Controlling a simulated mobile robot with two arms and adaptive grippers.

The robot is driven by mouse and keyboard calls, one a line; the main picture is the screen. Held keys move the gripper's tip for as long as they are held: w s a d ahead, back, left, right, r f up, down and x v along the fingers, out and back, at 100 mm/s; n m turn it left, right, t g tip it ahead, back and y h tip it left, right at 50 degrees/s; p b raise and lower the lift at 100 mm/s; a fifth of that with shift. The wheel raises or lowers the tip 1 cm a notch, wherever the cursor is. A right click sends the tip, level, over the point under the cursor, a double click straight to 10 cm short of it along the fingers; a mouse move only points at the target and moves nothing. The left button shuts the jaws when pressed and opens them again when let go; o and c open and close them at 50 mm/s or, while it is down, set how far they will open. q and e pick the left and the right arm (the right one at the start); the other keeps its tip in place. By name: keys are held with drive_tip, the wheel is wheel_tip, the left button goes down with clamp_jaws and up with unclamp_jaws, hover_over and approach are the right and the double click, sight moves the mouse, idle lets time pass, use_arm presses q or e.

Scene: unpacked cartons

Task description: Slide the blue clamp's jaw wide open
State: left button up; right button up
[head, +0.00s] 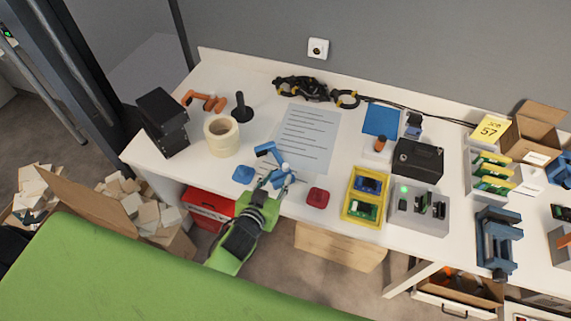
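A small blue clamp (268,149) stands near the front edge of the white table, left of the middle. Its upper blue arm shows clearly; its lower part is partly hidden by my gripper. My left gripper (280,181) reaches in over the front edge and is right at the clamp's lower part. The fingers are too small and overlapped to show whether they are open, shut or touching the clamp. A larger blue vise-like clamp (497,238) sits at the front edge on the right, away from my gripper. My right gripper is not in view.
A blue pad (243,174) and a red pad (318,196) flank the gripper. A paper sheet (306,138) lies behind it, a tape roll (221,136) behind left. Bare table (225,90) shows at the back left.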

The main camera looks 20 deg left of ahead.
sight(285, 166)
use_arm(q)
drive_tip(key=x, duration=0.8)
drive_tip(key=shift+w+f, duration=0.15)
drive_tip(key=shift+w, duration=0.15)
clamp_jaws()
